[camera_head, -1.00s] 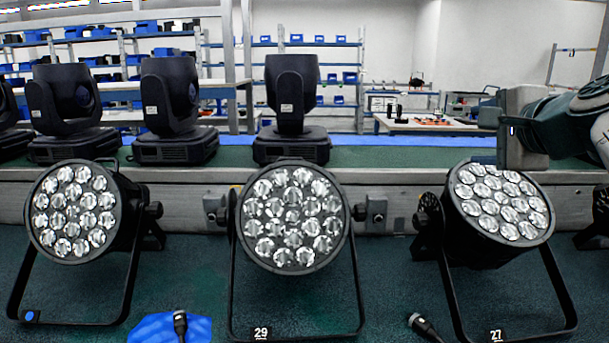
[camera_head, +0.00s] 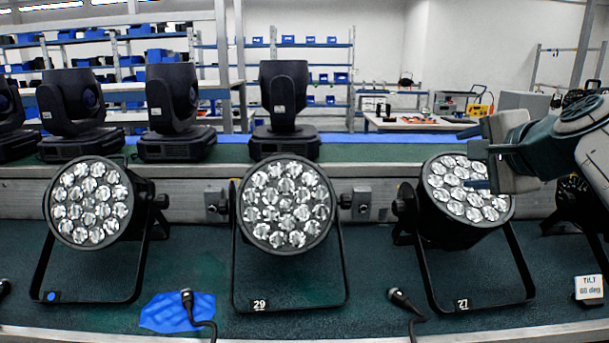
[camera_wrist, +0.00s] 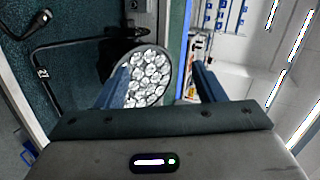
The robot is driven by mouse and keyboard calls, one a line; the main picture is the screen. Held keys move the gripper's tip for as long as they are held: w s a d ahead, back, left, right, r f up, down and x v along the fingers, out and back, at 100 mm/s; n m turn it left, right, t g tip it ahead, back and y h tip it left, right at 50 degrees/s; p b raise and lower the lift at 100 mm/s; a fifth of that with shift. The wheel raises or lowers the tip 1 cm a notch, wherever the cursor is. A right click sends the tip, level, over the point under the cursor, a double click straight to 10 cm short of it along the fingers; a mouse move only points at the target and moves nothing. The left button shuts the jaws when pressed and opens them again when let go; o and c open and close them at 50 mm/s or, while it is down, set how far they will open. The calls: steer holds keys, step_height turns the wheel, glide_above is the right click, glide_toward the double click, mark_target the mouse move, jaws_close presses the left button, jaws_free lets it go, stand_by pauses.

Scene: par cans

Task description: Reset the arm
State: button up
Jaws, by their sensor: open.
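My gripper (camera_head: 470,158) is at the right of the head view, in front of the upper right part of the par can labelled 27 (camera_head: 455,222). Its fingers point left and stand apart with nothing between them. My arm reaches in from the right edge. The par can labelled 29 (camera_head: 285,205) stands in the middle and another par can (camera_head: 88,203) stands at the left, both tilted up on their brackets.
Cable connectors lie at the front, one (camera_head: 187,297) on a blue cloth (camera_head: 160,312) and one (camera_head: 398,295) beside can 27. Several moving-head lights (camera_head: 284,100) line the raised ledge behind. Air above the cans is free.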

steer(key=s+a+f+n+g+p, duration=0.5)
steer(key=a+f+n+g+p, duration=0.15)
steer(key=a+p, duration=0.25)
steer(key=s+a+f+n+g+h+p, duration=0.1)
steer(key=s+a+f+n+g+p, duration=0.3)
steer(key=s+f+n+p, duration=0.3)
steer(key=s+f+n, duration=0.1)
steer(key=s+n, duration=0.1)
steer(key=s, duration=0.3)
steer(key=shift+f, duration=0.35)
